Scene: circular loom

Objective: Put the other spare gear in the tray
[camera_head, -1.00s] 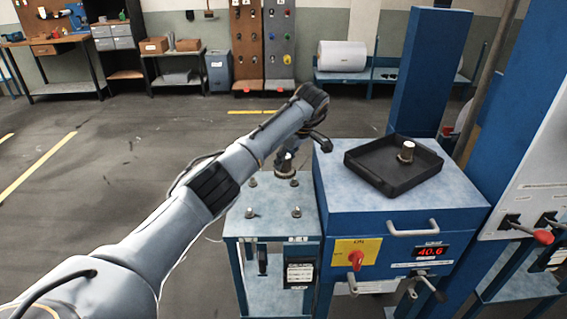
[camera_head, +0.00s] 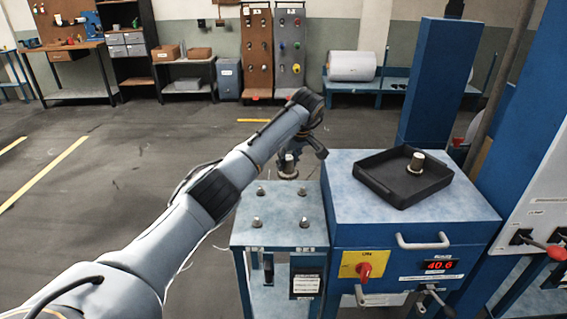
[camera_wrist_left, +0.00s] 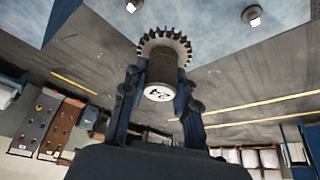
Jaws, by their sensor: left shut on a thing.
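My left gripper (camera_head: 302,145) is shut on a spare gear (camera_head: 288,169), a toothed dark ring with a pale-capped hub. In the left wrist view the gear (camera_wrist_left: 165,45) sits between the two fingers, with dark marks on its hub end. The gear appears at the far edge of the small blue stand, apparently held above it; its exact height is hard to tell. The black tray (camera_head: 372,180) lies on the blue cabinet to the right. Another gear (camera_head: 415,163) stands upright in it, toward its right side. My right gripper is not in view.
The small stand's top (camera_head: 280,208) carries several short pegs. The blue cabinet (camera_head: 350,215) beside it has a handle, a red switch and a display. A blue column (camera_head: 433,80) rises behind the tray. The tray's left part is bare.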

